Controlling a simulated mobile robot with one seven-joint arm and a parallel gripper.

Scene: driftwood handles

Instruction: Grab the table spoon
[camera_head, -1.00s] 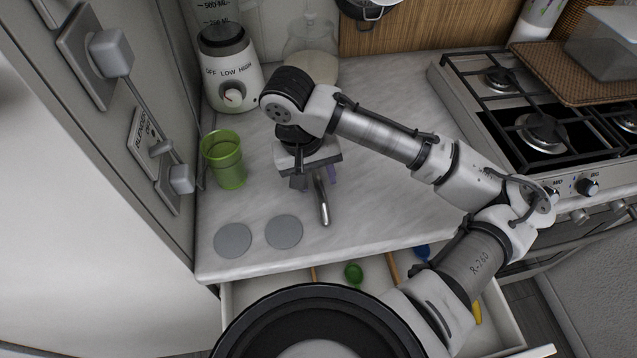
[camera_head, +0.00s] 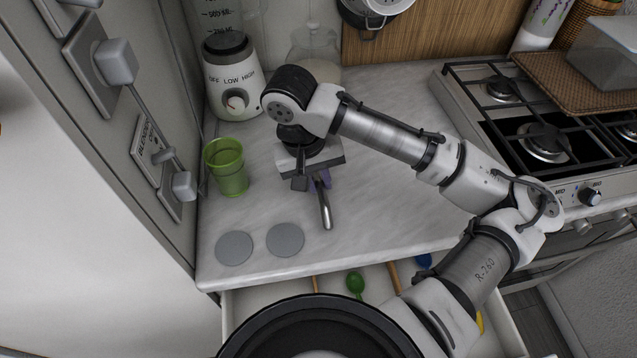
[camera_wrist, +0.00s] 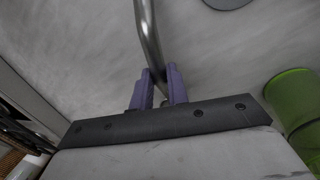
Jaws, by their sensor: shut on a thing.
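The spoon (camera_head: 325,210) shows as a rounded metal handle sticking out from under my gripper (camera_head: 318,182) in the head view. In the wrist view the purple fingers of my gripper (camera_wrist: 160,88) are shut on the metal spoon (camera_wrist: 149,35), with its handle running away to the top of the picture. The rest of the spoon is hidden behind the fingers and the gripper body. The gripper is low over the marble counter; I cannot tell whether the spoon touches the surface.
A green cup (camera_head: 226,168) and a blender (camera_head: 232,85) stand left of the gripper. Two grey discs (camera_head: 285,240) lie near the counter's front edge. An open drawer (camera_head: 270,300) holds several utensils, including a green spoon (camera_head: 355,284). A gas stove (camera_head: 520,130) is at right.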

